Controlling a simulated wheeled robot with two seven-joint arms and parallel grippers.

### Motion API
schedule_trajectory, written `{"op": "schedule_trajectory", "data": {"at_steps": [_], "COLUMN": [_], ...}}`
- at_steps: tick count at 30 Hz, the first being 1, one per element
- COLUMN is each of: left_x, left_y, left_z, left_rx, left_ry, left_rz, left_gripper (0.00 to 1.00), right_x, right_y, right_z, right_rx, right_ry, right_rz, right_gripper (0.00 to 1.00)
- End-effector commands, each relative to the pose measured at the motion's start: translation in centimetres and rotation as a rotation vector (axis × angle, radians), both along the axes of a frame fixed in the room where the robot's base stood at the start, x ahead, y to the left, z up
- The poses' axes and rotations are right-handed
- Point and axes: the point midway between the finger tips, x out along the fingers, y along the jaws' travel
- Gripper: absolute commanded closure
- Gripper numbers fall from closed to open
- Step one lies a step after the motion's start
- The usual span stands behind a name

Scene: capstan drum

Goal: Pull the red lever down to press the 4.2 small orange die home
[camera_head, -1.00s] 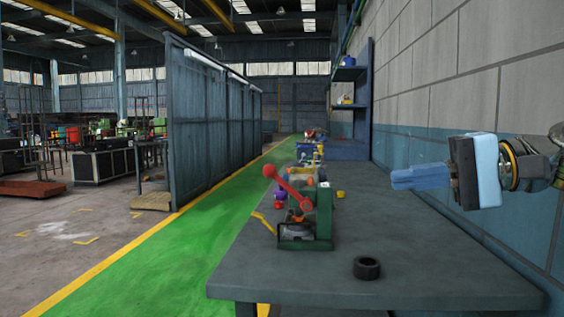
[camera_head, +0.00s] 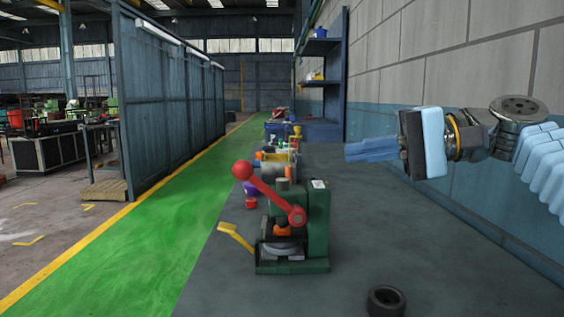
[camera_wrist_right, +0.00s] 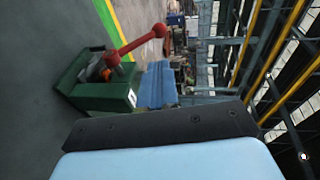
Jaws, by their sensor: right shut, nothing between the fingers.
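A green press (camera_head: 316,216) stands on the grey bench in the head view. Its red lever (camera_head: 266,189) slants up to the left and ends in a red ball. A small orange die (camera_head: 282,228) sits under the ram, above the round grey plate. My right gripper (camera_head: 348,152) is shut and empty, in the air to the right of and above the press. In the right wrist view, the blue fingers (camera_wrist_right: 158,84) appear beside the green press (camera_wrist_right: 98,94) and its red lever (camera_wrist_right: 138,43), turned sideways. My left gripper is out of view.
A black ring (camera_head: 386,300) lies on the bench (camera_head: 430,260) in front of the press, to the right. A yellow handle (camera_head: 236,237) sticks out left of the press. Several small coloured items stand behind it. A block wall (camera_head: 430,60) bounds the right side.

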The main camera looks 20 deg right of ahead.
Motion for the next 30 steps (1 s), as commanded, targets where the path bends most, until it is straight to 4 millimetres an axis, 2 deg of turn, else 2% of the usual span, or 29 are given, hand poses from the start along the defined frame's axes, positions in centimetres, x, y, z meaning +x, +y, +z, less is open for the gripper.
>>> {"op": "schedule_trajectory", "data": {"at_steps": [5, 15, 21, 30], "left_x": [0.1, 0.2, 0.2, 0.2], "left_y": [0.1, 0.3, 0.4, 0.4], "left_z": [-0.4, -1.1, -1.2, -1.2], "left_rx": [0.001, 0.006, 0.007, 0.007], "left_ry": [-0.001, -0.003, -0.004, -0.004], "left_rz": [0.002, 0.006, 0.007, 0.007], "left_gripper": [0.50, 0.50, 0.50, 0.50], "right_x": [0.7, 3.9, 5.4, 6.3], "right_y": [1.5, 7.7, 10.7, 12.2], "right_z": [-0.5, -1.8, -2.4, -2.7], "right_rx": [-0.001, -0.002, -0.002, 0.000], "right_ry": [0.001, 0.001, 0.001, 0.000], "right_rz": [0.005, 0.005, 0.003, 0.002], "right_gripper": [1.00, 1.00, 1.00, 1.00]}}
